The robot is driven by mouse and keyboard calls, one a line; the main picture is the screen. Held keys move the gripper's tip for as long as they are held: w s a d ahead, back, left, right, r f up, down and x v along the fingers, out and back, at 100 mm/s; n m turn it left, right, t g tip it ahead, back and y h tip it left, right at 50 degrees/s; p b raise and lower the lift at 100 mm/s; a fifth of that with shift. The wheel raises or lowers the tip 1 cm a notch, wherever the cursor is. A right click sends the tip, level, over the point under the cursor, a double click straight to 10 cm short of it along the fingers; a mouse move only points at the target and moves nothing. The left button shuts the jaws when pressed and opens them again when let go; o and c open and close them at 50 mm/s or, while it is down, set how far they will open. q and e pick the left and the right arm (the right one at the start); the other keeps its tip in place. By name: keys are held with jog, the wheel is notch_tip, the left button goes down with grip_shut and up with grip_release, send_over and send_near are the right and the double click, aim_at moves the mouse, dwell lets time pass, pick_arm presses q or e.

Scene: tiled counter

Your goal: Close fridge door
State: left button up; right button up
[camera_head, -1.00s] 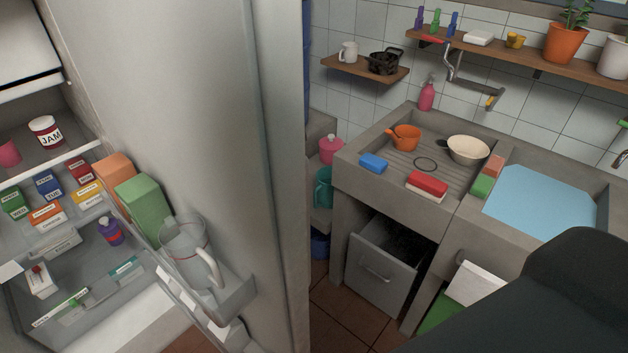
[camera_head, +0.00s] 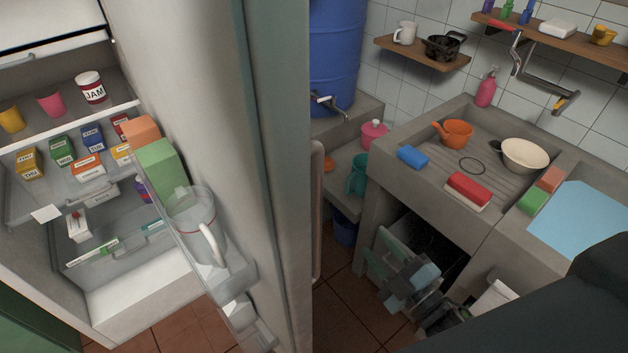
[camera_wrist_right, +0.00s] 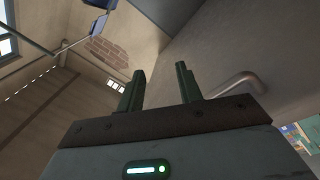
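The fridge door (camera_head: 220,120) stands open across the middle of the head view, with its inner side and loaded shelf facing me. A pale vertical handle (camera_head: 317,210) shows at its outer edge; a grey handle bar also shows in the wrist view (camera_wrist_right: 238,83). The open fridge (camera_head: 140,295) is at the left. My right gripper (camera_head: 380,258) is to the right of the door, in front of the space under the sink counter, apart from the handle. Its two fingers are spread and empty in the wrist view (camera_wrist_right: 160,85). My left gripper is not in view.
A clear jug (camera_head: 190,225), a green carton (camera_head: 162,172) and an orange carton stand on the door shelf. The stone sink counter (camera_head: 480,225) is at the right. A blue barrel (camera_head: 337,50) stands behind the door. Tiled floor shows between the door and counter.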

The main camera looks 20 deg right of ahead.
notch_tip(320, 180, up, 12)
jog(key=w+a+n+y, duration=0.2)
jog(key=w+n+y, duration=0.1)
jog(key=n+y, duration=0.8)
jog(key=n+g+y+b, duration=0.1)
jog(key=n+g+b, duration=0.2)
jog(key=n+g, duration=1.8)
send_near(317, 185)
jog(key=s+a+f+n+t, duration=0.1)
jog(key=s+a+n+t, duration=0.1)
jog(key=n+t, duration=0.4)
jog(key=a+p, duration=0.1)
jog(key=a, duration=0.1)
jog(key=w+a, duration=0.1)
jog(key=a, duration=0.2)
jog(key=a+p, duration=0.1)
jog(key=a, duration=0.1)
jog(key=shift+w+a+f+p, duration=0.1)
jog(key=shift+w+a+p, duration=0.05)
jog(key=shift+a+p, duration=0.2)
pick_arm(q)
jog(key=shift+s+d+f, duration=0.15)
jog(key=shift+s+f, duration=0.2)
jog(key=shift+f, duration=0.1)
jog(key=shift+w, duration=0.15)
pick_arm(e)
grip_shut()
